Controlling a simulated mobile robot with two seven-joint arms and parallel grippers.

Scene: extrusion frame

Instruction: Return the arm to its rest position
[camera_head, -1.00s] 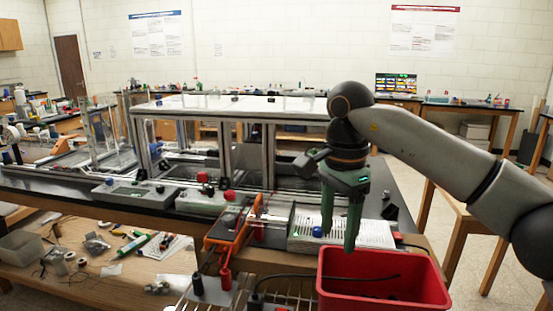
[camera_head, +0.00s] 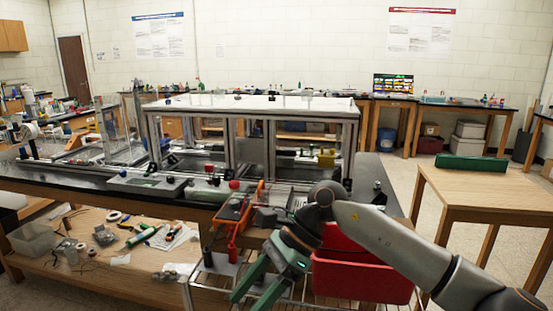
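My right gripper (camera_head: 254,287) has green fingers and hangs low at the bottom middle of the head view, left of the red bin. Its two fingers are spread apart with nothing seen between them. My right arm comes in from the right and passes in front of the red bin (camera_head: 350,278), hiding part of it. My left gripper and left arm are not in view.
The extrusion frame (camera_head: 255,108) stands on the black-topped bench behind the arm. A wire rack lies below the gripper. A lower wooden shelf (camera_head: 110,279) holds tools, tape rolls and a clear bin. A wooden table (camera_head: 490,190) stands at right, with open floor around it.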

